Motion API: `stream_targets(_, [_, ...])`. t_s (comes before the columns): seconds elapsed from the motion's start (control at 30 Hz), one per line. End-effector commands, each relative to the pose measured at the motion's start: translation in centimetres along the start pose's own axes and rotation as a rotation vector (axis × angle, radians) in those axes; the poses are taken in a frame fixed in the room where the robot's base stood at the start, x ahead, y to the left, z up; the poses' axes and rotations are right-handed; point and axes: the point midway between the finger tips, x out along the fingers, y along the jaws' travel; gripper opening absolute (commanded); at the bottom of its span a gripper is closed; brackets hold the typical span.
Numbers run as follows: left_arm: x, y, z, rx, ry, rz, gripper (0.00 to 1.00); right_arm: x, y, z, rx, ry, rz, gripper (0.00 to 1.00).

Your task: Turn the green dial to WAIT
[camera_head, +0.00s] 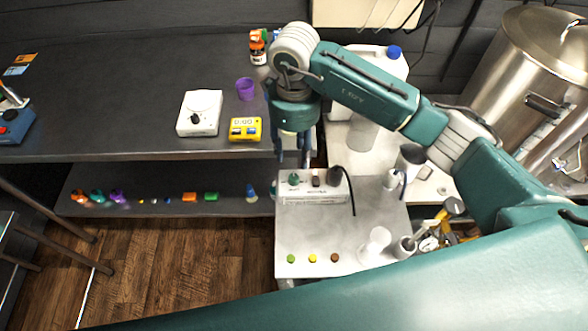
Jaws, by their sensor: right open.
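A small white control box (314,195) stands on the steel bench at the centre. It carries a dark green dial (293,178) at its left end and other dark knobs to the right. The dial's pointer and any WAIT mark are too small to read. My right gripper (293,158) points down just above and behind the dial. Its two fingers are apart and nothing shows between them. I cannot tell whether a fingertip touches the dial. My left gripper is out of view.
A white device (199,112), a yellow timer (245,129) and a purple cup (245,89) stand on the dark counter (120,100). The steel bench (340,235) has green, yellow and brown caps at its front. A black cable hangs from the box's right end. A large steel kettle (520,75) stands right.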

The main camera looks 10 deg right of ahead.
Motion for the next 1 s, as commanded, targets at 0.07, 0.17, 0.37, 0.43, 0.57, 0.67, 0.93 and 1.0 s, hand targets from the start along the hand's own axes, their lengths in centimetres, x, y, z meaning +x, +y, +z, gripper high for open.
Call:
stream_targets(0.07, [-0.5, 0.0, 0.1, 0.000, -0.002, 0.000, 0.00, 0.9, 0.2, -0.1, 0.001, 0.004, 0.006, 0.42])
stream_targets(0.17, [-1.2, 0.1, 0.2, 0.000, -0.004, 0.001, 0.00, 2.5, 0.3, -0.1, -0.001, 0.004, 0.008, 0.42])
stream_targets(0.37, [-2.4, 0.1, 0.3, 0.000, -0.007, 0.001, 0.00, 6.3, 0.4, 0.0, 0.000, 0.001, 0.010, 0.42])
stream_targets(0.43, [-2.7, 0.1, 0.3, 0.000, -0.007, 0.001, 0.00, 7.5, 0.4, 0.0, -0.001, 0.001, 0.008, 0.42])
stream_targets(0.57, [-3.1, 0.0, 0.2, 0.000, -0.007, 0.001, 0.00, 9.2, 0.3, 0.1, -0.002, -0.001, 0.008, 0.42])
stream_targets(0.67, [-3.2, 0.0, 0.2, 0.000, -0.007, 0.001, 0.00, 10.0, 0.3, 0.1, -0.001, -0.001, 0.007, 0.42])
stream_targets(0.93, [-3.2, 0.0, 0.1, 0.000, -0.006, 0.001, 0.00, 10.4, 0.3, 0.1, -0.003, -0.004, 0.005, 0.42])
stream_targets(1.0, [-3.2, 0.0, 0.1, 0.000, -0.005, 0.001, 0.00, 10.4, 0.3, 0.1, -0.003, -0.004, 0.005, 0.40])
